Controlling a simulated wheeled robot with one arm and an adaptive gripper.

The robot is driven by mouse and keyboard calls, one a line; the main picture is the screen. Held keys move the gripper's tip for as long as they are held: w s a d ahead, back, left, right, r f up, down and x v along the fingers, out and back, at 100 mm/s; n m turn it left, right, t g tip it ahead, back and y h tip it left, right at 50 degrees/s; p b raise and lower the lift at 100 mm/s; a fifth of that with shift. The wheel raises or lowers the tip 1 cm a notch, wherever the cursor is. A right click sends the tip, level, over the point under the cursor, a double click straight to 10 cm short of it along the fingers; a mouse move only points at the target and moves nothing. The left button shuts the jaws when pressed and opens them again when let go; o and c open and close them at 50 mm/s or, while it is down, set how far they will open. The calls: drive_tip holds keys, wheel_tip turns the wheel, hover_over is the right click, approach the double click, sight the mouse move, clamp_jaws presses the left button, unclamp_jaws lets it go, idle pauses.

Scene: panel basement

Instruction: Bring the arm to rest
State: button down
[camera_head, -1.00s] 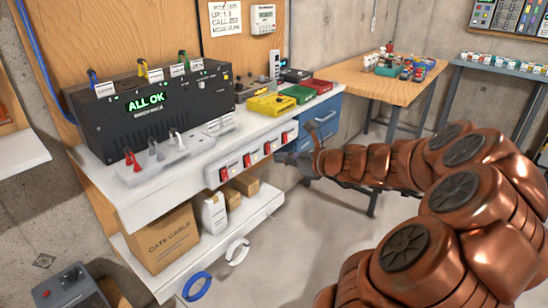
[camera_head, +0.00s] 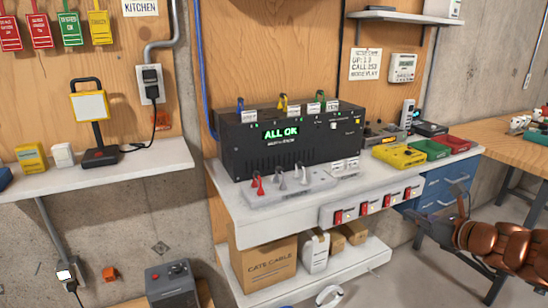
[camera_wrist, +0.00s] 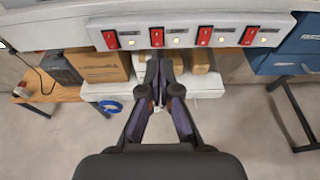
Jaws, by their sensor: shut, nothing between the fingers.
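My gripper (camera_head: 412,215) is at the right in the head view, at the end of my copper-coloured arm, in front of the bench by the blue drawers. In the wrist view its fingers (camera_wrist: 160,68) are together and hold nothing. They point at the space under the bench's switch strip, toward the lower shelf. The fingertips look small and partly dark in the head view. Most of my arm is outside the right edge there.
A black unit reading "ALL OK" (camera_head: 285,143) stands on the white bench. The red switches (camera_head: 363,207) line its front edge. Boxes sit on the lower shelf (camera_head: 375,255). Yellow (camera_head: 399,155), green and red trays are at the bench's right. A wooden table (camera_head: 490,135) is farther right.

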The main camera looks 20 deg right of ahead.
drive_tip(key=shift+a, duration=0.1)
drive_tip(key=s+a+f+n+g+y, duration=0.1)
drive_tip(key=a+f+n+g+y, duration=0.2)
drive_tip(key=a+n, duration=0.65)
drive_tip(key=a+n+g+y, duration=0.2)
drive_tip(key=a+n+g, duration=0.2)
drive_tip(key=a, duration=1.1)
drive_tip(key=s+a+f+n+g, duration=0.3)
drive_tip(key=s+a+n+g, duration=0.1)
drive_tip(key=s+a+n, duration=0.35)
drive_tip(key=s+d+f+n+g+h, duration=0.1)
drive_tip(key=s+f+n+g+h, duration=0.2)
drive_tip(key=s+n, duration=0.45)
drive_tip(key=s+f+n+g+h, duration=0.1)
drive_tip(key=s+n+g+h, duration=0.3)
drive_tip(key=s, duration=0.6)
wheel_tip(320, 180, up, 13)
drive_tip(key=n+t+p, duration=0.1)
drive_tip(key=p, duration=1.1)
drive_tip(key=shift+w+d+t+h+p, duration=0.25)
drive_tip(key=shift+d+t+h+p, duration=0.05)
drive_tip(key=shift+t, duration=0.1)
